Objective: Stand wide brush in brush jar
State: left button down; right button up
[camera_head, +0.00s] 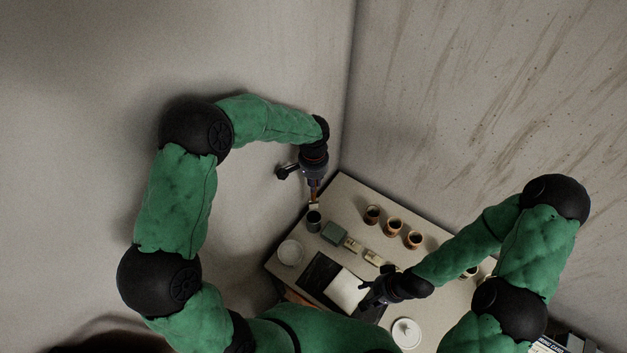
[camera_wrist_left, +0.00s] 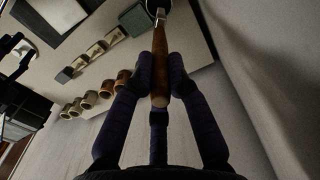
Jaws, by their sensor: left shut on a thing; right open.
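My left gripper (camera_head: 314,190) is shut on the wide brush and holds it roughly upright, head down. Its wooden handle (camera_wrist_left: 160,72) runs between the fingers in the left wrist view; its pale lower end (camera_head: 313,205) shows in the head view. The dark brush jar (camera_head: 314,222) stands directly below near the table's left corner. The brush's lower end overlaps the jar mouth in both views; I cannot tell if it is inside. My right gripper (camera_head: 373,291) is open and empty, over the front part of the table.
A green block (camera_head: 334,233) stands right beside the jar. A white round dish (camera_head: 290,253) is in front of it. Several brown cups (camera_head: 393,227) line the back. A white sheet (camera_head: 346,288) lies on a dark board (camera_head: 316,272). A white lidded dish (camera_head: 406,333) sits at the front.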

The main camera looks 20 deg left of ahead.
pick_arm(q)
jog(key=b, duration=0.3)
send_over(314, 202)
jog(key=shift+w+a+f, duration=0.1)
jog(key=shift+w+f, duration=0.1)
jog(key=shift+f, duration=1.25)
jog(key=shift+w+a+f, duration=0.1)
jog(key=shift+w+f, duration=0.05)
jog(key=shift+f, duration=1.25)
jog(key=shift+f+b, duration=2.6)
jog(key=shift+f, duration=0.6)
pick_arm(e)
jog(key=shift+f, duration=4.2)
pick_arm(q)
jog(key=c, duration=1.1)
grip_release()
notch_tip(314, 202, up, 12)
jog(key=shift+d, duration=0.1)
jog(key=shift+s, duration=0.1)
